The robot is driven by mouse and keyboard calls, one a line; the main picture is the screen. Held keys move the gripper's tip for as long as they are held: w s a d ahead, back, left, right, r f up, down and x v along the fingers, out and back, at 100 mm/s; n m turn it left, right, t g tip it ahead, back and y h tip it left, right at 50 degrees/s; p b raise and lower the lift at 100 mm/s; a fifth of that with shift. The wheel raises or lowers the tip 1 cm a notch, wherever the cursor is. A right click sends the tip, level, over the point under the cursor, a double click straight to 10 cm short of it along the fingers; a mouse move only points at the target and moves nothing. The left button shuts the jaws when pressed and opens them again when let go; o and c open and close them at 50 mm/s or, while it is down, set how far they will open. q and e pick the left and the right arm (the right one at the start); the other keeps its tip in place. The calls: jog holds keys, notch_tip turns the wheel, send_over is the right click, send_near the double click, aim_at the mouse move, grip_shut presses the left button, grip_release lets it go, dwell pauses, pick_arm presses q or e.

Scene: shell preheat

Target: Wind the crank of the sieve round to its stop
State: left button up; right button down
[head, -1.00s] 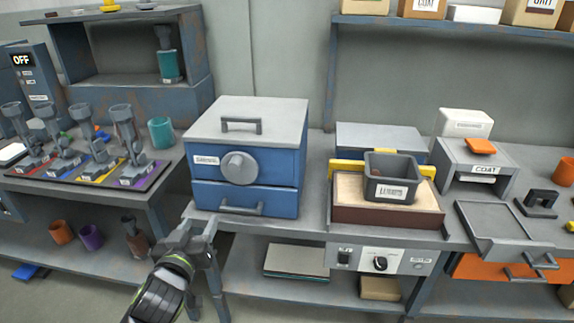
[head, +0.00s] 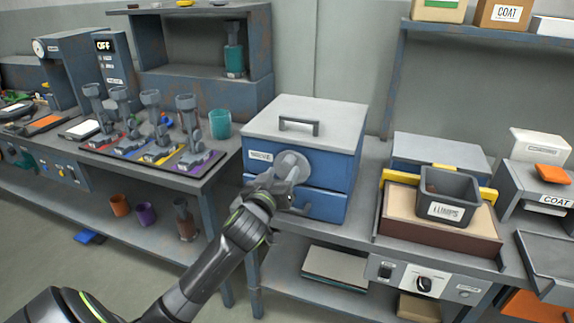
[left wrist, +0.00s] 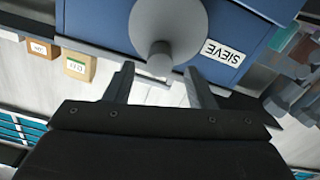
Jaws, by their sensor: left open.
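The sieve (head: 310,118) is a blue box with a grey lid, a top handle and a lower drawer. Its crank (head: 290,161) is a round grey disc on the front, beside the white label. My left gripper (head: 289,182) is at the disc's lower edge and partly covers the front. In the left wrist view, which is upside down, the crank disc (left wrist: 175,22) has a grey knob (left wrist: 160,60) sticking out. My left gripper (left wrist: 160,88) is open, its fingers on either side of the knob's line; contact cannot be told. My right gripper is out of view.
A dark bin (head: 447,190) stands on a brown-sided tray (head: 430,232) right of the sieve. Several grey clamp-like stands on coloured mats and a teal cup (head: 220,123) are on the left table. A gap separates the two tables.

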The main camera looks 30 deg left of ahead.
aim_at(286, 167)
pick_arm(q)
jog(key=shift+x, duration=2.25)
jog(key=c, duration=1)
